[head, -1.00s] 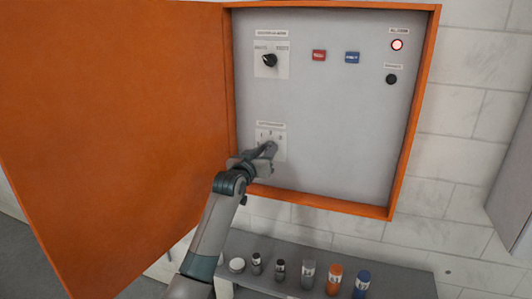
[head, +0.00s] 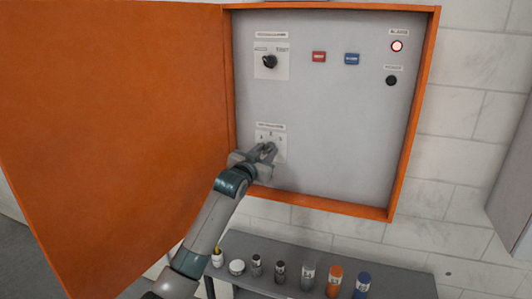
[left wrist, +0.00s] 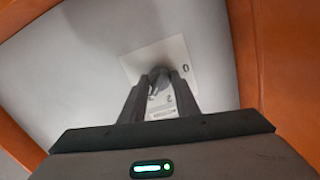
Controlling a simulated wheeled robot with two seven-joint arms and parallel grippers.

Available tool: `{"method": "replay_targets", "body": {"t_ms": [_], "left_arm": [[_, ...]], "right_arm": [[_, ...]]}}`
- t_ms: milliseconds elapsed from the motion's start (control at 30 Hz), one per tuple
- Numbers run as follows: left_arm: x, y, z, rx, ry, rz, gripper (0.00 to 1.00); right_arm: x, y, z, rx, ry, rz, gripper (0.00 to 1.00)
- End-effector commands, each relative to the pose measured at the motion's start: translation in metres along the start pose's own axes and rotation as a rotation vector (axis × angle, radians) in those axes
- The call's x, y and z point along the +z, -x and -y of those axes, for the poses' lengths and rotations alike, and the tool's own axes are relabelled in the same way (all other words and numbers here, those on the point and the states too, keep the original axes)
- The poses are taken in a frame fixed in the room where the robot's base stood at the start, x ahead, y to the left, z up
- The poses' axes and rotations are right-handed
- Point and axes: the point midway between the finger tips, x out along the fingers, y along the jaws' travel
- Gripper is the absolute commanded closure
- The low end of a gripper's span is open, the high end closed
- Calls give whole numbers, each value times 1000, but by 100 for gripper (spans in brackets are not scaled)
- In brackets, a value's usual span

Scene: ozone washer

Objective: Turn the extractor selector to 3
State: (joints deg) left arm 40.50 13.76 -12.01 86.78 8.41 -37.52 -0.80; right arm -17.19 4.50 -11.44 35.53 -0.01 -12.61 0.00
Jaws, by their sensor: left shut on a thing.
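The extractor selector is a small dark knob on a white plate (head: 281,136) at the lower left of the grey panel. In the head view my left gripper (head: 268,149) covers the knob. In the left wrist view the knob (left wrist: 160,76) sits between the two fingertips of my left gripper (left wrist: 161,84), which is shut on it. The plate (left wrist: 182,52) shows a 0 at its right and a 2 below the knob. Which mark the knob points to cannot be told. My right gripper is not in view.
The orange cabinet door (head: 115,130) stands open at the left, close to my left arm. Several small containers stand on a grey shelf (head: 400,280) below.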

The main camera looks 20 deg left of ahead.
Motion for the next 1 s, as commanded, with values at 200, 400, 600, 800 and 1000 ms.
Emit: {"method": "replay_targets", "body": {"t_ms": [200,400,600,800,1000], "left_arm": [[1,0,0,0,-1,1,53],[0,0,0,0,0,0,53],[1,4,0,0,0,-1,53],[3,19,0,0,-1,-1,53],[4,46,0,0,0,-2,53]], "right_arm": [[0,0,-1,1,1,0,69],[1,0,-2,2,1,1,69],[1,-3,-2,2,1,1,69],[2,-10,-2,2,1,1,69],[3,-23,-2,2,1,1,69]]}}
